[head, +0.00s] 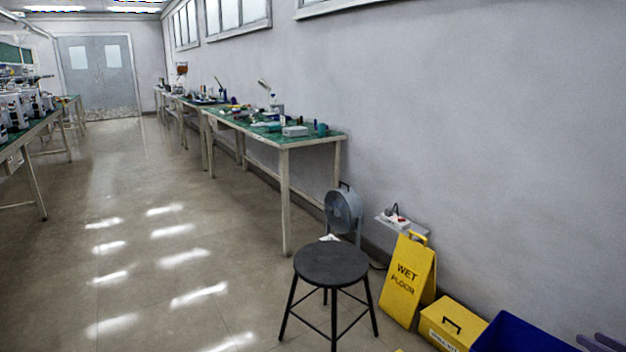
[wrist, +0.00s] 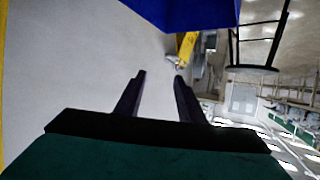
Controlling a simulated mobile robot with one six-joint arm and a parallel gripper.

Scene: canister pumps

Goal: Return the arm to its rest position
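My gripper (wrist: 160,76) shows in the wrist view with its two dark fingers apart and nothing between them. The wrist view is turned over, with the stool and room upside down. In the head view, two purple-grey prongs at the lower right corner look like my gripper's fingertips, just right of the blue bin. The rest of my arm is out of the head view.
A blue bin (head: 525,335) and a yellow box (head: 450,324) stand by the right wall. A yellow wet-floor sign (head: 408,280), black stool (head: 331,265) and grey fan (head: 342,210) are near. Cluttered green-topped benches (head: 270,133) line the wall. The left floor is clear.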

